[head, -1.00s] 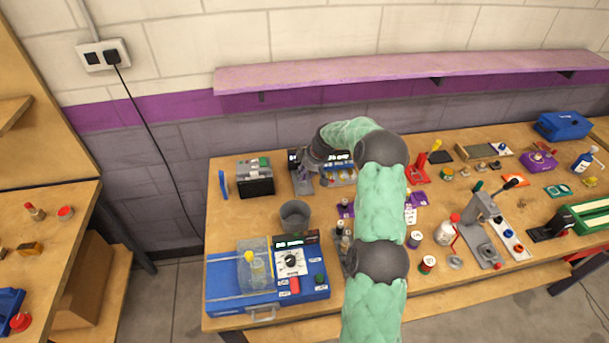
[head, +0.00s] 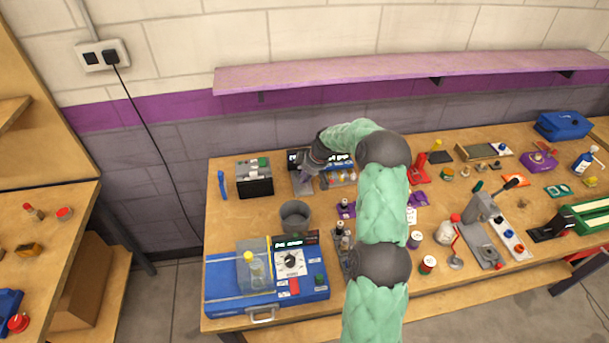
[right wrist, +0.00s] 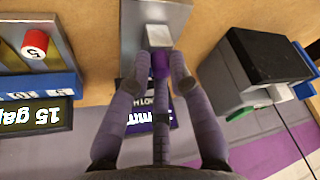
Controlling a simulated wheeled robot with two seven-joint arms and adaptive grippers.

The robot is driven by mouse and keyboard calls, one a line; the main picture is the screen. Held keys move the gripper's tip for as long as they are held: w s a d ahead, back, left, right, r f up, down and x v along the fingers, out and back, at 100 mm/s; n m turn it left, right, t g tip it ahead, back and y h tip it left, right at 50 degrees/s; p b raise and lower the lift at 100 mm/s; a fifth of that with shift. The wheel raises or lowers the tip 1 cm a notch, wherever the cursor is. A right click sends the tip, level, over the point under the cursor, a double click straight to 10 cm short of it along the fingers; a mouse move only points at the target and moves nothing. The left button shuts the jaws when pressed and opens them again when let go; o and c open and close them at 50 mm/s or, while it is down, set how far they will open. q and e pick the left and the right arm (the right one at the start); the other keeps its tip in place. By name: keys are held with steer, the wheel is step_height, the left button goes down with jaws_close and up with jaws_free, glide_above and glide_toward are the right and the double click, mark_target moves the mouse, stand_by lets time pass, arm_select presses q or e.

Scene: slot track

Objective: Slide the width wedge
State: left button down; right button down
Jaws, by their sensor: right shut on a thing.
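The slot track shows as a grey metal plate (right wrist: 178,14) at the top of the right wrist view and on the back left of the bench in the head view (head: 302,187). On it is a pale grey block, seemingly the width wedge (right wrist: 158,38), with a purple knob (right wrist: 160,62) at its near end. My right gripper (right wrist: 159,80) has its fingers around the purple knob and is shut on it. In the head view my right gripper (head: 305,169) is small and partly hides the track. My left gripper is not in view.
A dark box (head: 254,180) stands left of the track, close to my fingers in the right wrist view (right wrist: 262,70). A blue-based rack with a lit display (right wrist: 35,90) stands on the other side. A grey cup (head: 296,215) stands in front. The purple shelf (head: 400,72) hangs behind.

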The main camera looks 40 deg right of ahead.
steer(key=shift+s+a+f, duration=0.15)
steer(key=shift+s+a, duration=0.25)
steer(key=shift+s, duration=0.05)
steer(key=c, duration=1.2)
jaws_free()
steer(key=shift+s+a, duration=0.1)
steer(key=shift+d+r, duration=0.2)
steer(key=shift+r, duration=0.25)
steer(key=v, duration=1.1)
steer(key=shift+s, duration=0.2)
steer(key=shift+r, duration=0.15)
